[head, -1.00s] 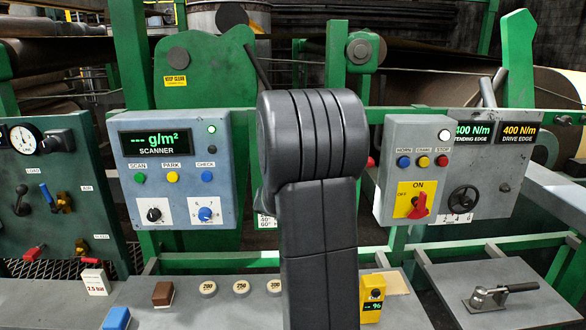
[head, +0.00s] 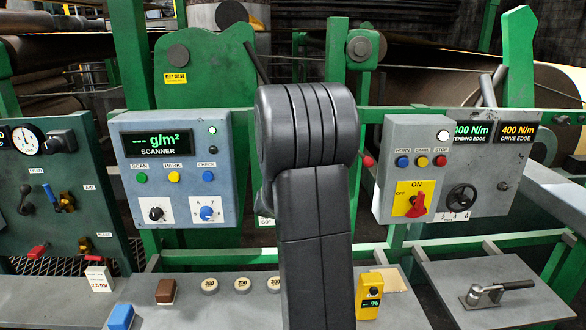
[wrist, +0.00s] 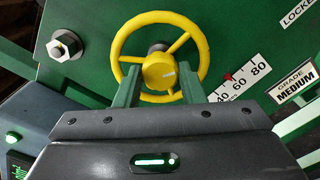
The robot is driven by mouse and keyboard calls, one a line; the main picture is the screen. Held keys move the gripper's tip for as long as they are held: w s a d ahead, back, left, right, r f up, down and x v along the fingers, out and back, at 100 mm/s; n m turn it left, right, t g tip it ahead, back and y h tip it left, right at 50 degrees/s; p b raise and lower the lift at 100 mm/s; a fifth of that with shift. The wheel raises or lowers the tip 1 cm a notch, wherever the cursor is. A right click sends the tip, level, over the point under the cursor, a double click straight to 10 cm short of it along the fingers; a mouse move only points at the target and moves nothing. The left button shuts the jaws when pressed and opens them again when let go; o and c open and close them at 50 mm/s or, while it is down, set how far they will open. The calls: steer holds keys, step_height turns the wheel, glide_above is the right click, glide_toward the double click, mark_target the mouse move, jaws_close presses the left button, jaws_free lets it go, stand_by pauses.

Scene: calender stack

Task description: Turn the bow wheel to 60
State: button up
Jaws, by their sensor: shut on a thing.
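The yellow bow wheel (wrist: 202,42) is a three-spoked wheel on a green panel in the wrist view. My gripper (wrist: 159,72) reaches up to it, with one finger on each side of its round hub, and is shut on the wheel. Beside it, a white scale (wrist: 250,78) shows 40, 60 and 80. A small red pointer (wrist: 228,77) is at the scale's upper edge, close to the 60 mark. In the head view my arm hides the wheel and my gripper.
A hex bolt (wrist: 65,46) and a GRADE MEDIUM label (wrist: 295,84) flank the wheel. The scanner box (head: 172,172) stands left of my arm and a switch box (head: 412,170) right. A yellow handheld meter (head: 369,297) and a brown block (head: 166,291) are on the bench.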

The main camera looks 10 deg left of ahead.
steer(key=n+p, duration=0.1)
steer(key=n, duration=0.3)
steer(key=shift+f+n, duration=0.1)
steer(key=shift+n, duration=0.2)
stand_by(0.3)
steer(key=o, duration=1)
steer(key=v, duration=1.4)
steer(key=shift+b, duration=0.4)
steer(key=shift+w, duration=0.15)
steer(key=x, duration=1.3)
steer(key=shift+w+p, duration=0.35)
steer(key=shift+p, duration=0.05)
